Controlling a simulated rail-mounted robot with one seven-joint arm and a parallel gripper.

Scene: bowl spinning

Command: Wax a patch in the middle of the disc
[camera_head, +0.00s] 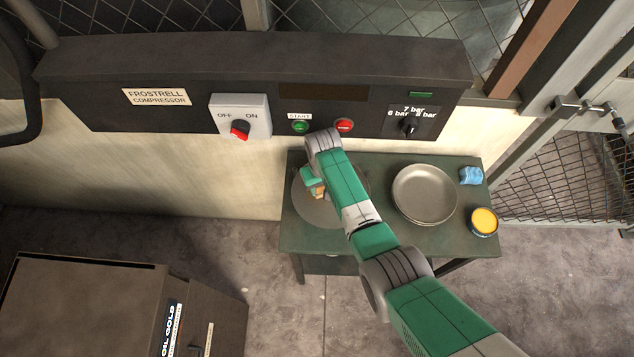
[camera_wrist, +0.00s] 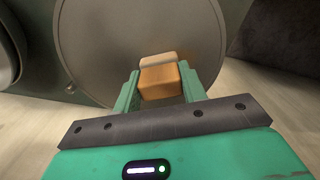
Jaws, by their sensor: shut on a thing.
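The grey metal disc (camera_head: 312,213) lies on the green table, partly hidden by my arm. It fills the top middle of the wrist view (camera_wrist: 105,45). My gripper (camera_wrist: 160,90) is over the disc, shut on an orange-brown block (camera_wrist: 163,82) with a pale pad (camera_wrist: 158,60) at its far end. The pad is in front of the disc's lower middle part in the wrist view; I cannot tell whether it touches. In the head view my gripper (camera_head: 317,187) is mostly covered by my wrist. An open tin of yellow wax (camera_head: 484,221) stands at the table's right front.
A shallow grey metal bowl (camera_head: 425,192) sits right of the disc on the green table (camera_head: 385,240). A blue cloth (camera_head: 471,176) lies at the right edge. The compressor panel (camera_head: 270,105) with switches rises behind the table. A brown cabinet (camera_head: 85,310) stands at lower left.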

